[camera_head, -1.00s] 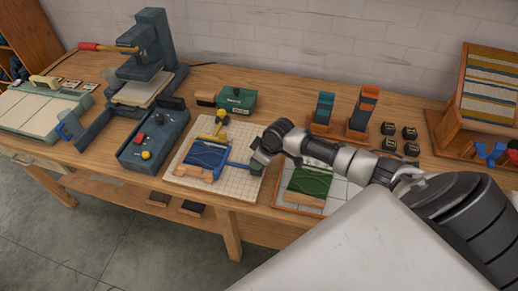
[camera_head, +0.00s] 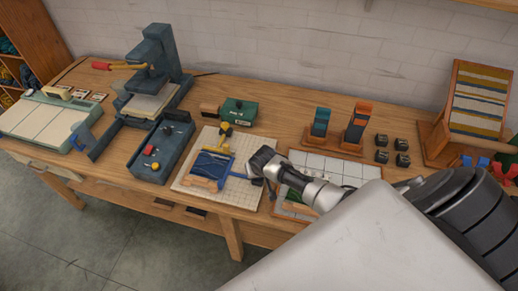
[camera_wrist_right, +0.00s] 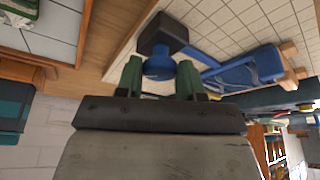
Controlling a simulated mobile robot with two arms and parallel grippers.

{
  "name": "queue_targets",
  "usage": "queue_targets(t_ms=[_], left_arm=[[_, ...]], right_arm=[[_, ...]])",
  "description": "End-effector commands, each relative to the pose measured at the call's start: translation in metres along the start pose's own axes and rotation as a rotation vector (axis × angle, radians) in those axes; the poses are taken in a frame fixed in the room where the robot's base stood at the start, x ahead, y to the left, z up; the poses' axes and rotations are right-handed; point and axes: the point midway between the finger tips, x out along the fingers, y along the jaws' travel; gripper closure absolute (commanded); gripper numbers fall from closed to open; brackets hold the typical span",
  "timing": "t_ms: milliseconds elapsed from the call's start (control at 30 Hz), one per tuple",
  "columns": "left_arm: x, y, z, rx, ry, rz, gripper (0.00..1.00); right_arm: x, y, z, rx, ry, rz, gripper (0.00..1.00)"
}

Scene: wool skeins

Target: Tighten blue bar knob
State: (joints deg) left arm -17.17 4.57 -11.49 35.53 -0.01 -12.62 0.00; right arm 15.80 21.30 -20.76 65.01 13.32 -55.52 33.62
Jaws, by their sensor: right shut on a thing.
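The blue bar (camera_head: 237,175) sticks out to the right from a blue piece with wooden ends (camera_head: 210,168) on a white gridded board (camera_head: 238,198). In the right wrist view, the blue knob (camera_wrist_right: 159,66) sits below a dark block (camera_wrist_right: 164,33) beside the blue bar (camera_wrist_right: 235,69). My right gripper (camera_wrist_right: 159,78) has its green fingers on both sides of the knob and is shut on it. In the head view my right gripper (camera_head: 257,177) is at the bar's right end and hides the knob. My left gripper is not in view.
A dark blue box with knobs (camera_head: 160,150) is left of the board. A tiled tray (camera_head: 340,172) lies right, partly under my arm. Orange and teal holders (camera_head: 357,122) and small black blocks (camera_head: 402,144) stand behind.

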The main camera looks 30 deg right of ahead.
Motion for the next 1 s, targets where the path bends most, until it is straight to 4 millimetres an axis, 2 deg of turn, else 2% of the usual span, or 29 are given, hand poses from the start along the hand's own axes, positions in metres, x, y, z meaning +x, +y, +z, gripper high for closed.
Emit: queue_targets(t_ms=[300, 767, 800, 933, 1000], left_arm=[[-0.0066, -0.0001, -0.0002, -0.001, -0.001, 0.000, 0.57], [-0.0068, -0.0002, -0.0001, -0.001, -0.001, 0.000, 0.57], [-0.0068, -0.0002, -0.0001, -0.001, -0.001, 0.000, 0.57], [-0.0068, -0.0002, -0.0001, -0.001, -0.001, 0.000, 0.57], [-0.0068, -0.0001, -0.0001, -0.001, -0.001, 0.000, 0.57]], right_arm=[[-0.0004, -0.0009, -0.0004, 0.086, -0.001, 0.035, 0.86], [0.0000, -0.0007, -0.0005, 0.097, 0.000, 0.039, 0.86], [0.0000, -0.0007, -0.0005, 0.097, 0.000, 0.039, 0.58], [0.0000, -0.0007, -0.0005, 0.096, 0.000, 0.039, 0.38], [0.0000, -0.0006, -0.0005, 0.096, 0.000, 0.039, 0.38]])
